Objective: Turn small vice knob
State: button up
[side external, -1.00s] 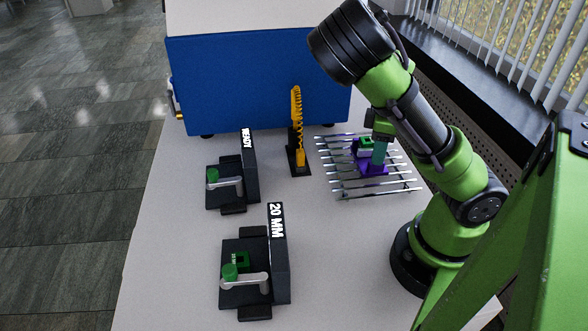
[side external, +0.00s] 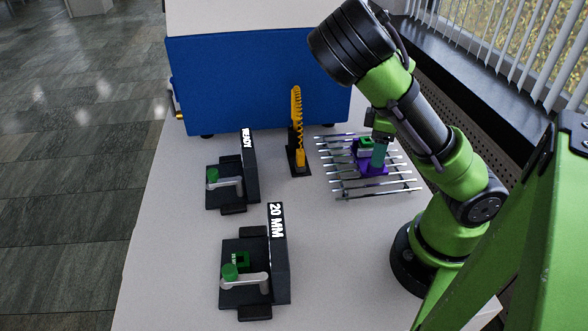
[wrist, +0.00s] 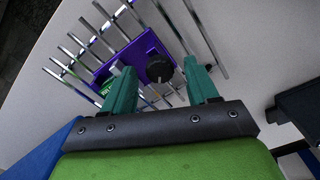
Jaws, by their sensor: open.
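The small vice is purple (side external: 372,170) and sits on a rack of metal bars; its purple body also shows in the wrist view (wrist: 112,61). Its round black knob (wrist: 159,69) faces the wrist camera. My gripper (wrist: 163,84) is open, with one teal finger on each side of the knob. Gaps show between the fingers and the knob, and how deep the fingertips reach is hard to tell. In the side view my gripper (side external: 379,157) is over the vice and hides the knob. A green piece (side external: 366,142) shows at the vice's top.
The metal rack (side external: 346,194) lies under the vice. A yellow upright device (side external: 297,125) stands left of it. Two black presses, marked READY (side external: 250,165) and 20 MM (side external: 280,250), stand on the left. A large blue box (side external: 240,85) is behind. White table between them is clear.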

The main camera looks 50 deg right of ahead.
notch_tip(320, 180, up, 17)
jog(key=shift+f, duration=0.2)
dwell(0.3)
jog(key=w+d+f+m+t+h, duration=0.1)
jog(key=w+d+m+t, duration=0.1)
jog(key=w+t, duration=0.6)
jog(key=w+d+f+m+t, duration=0.15)
jog(key=w+t, duration=0.25)
jog(key=w, duration=0.8)
jog(key=s+a+r+m+g+y, duration=0.1)
jog(key=s+a+m+g, duration=0.1)
jog(key=s+a, duration=0.6)
jog(key=s+a+r+m+g+y, duration=0.1)
jog(key=s+a+m+g+y, duration=0.1)
jog(key=s+a, duration=0.7)
jog(key=a, duration=0.5)
jog(key=shift+s+a+r+g, duration=0.15)
jog(key=shift+r+g, duration=0.25)
